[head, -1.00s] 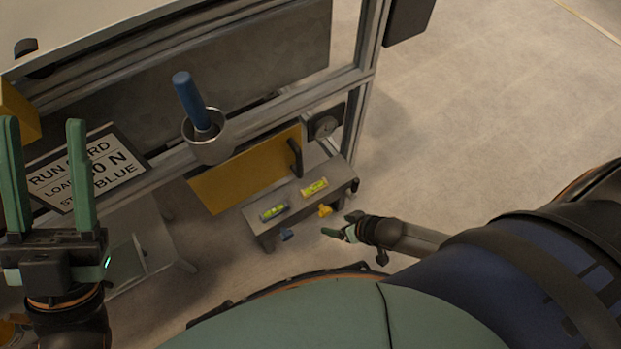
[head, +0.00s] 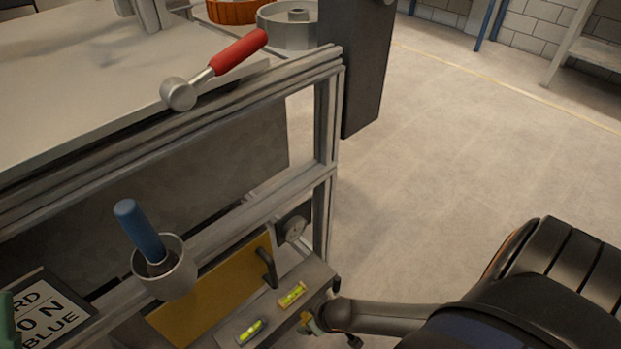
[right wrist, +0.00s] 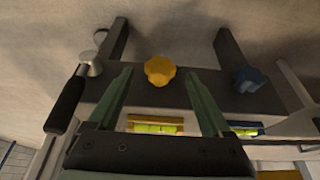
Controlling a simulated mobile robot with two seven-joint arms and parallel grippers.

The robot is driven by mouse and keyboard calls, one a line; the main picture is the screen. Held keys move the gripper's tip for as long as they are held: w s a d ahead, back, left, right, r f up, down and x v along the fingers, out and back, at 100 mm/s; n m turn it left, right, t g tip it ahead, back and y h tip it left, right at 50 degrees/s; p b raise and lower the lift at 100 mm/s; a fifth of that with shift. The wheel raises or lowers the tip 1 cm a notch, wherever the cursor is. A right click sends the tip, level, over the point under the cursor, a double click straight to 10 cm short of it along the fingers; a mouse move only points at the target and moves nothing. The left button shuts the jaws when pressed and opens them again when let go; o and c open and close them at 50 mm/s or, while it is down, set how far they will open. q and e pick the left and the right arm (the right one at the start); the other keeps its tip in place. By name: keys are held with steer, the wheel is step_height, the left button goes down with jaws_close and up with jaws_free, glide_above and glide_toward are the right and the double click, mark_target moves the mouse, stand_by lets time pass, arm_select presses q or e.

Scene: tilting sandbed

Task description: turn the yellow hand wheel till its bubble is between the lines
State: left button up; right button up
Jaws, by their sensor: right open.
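The yellow hand wheel (right wrist: 160,70) is in the right wrist view, on the front of a dark bench. My right gripper (right wrist: 158,76) is open, its two green fingers on either side of the wheel in the picture. I cannot tell whether they touch it. The yellow spirit level (right wrist: 155,126) shows behind the fingers, and also on the bench top in the head view (head: 292,294). Its green vial is visible, but the bubble against the lines is too small to tell. Of my left gripper, only a green sliver shows at the head view's left edge.
A blue hand wheel (right wrist: 250,79) sits right of the yellow one, with a blue level (head: 250,332) on the bench. A black-handled lever (right wrist: 68,100) is to the left. A cup (head: 165,268) with a blue-handled tool hangs from the frame. Open floor lies right.

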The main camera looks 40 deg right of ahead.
steer(key=shift+b+x, duration=0.4)
steer(key=shift+x, duration=0.7)
arm_select(q)
steer(key=shift+d+f+m, duration=0.15)
steer(key=shift+f+m, duration=0.15)
steer(key=shift+f, duration=0.5)
arm_select(e)
steer(key=shift+w, duration=0.1)
steer(key=shift+c, duration=0.4)
jaws_close()
